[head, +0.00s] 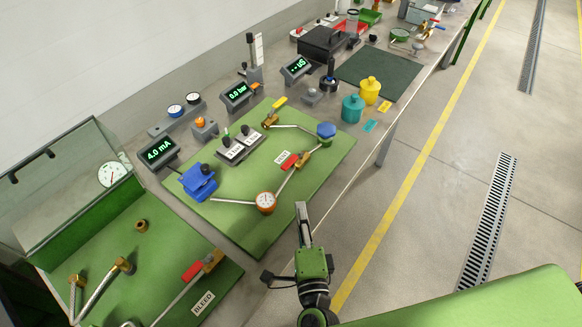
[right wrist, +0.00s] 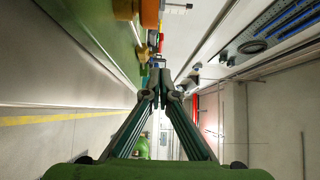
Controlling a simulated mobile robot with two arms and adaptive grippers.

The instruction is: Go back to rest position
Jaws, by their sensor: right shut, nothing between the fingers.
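My right gripper (head: 302,208) is in the head view at the lower middle, beside the bench's front edge and apart from the panels. Its fingers meet at the tips in the right wrist view (right wrist: 160,82), and nothing is between them. My left gripper does not show in either view.
A second green panel (head: 150,270) with a clear cover stands at the left. Yellow and teal bottles (head: 352,108) stand near the bench edge, by a dark mat (head: 380,72). The floor (head: 440,150) to the right is clear, with a yellow line and drain grates.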

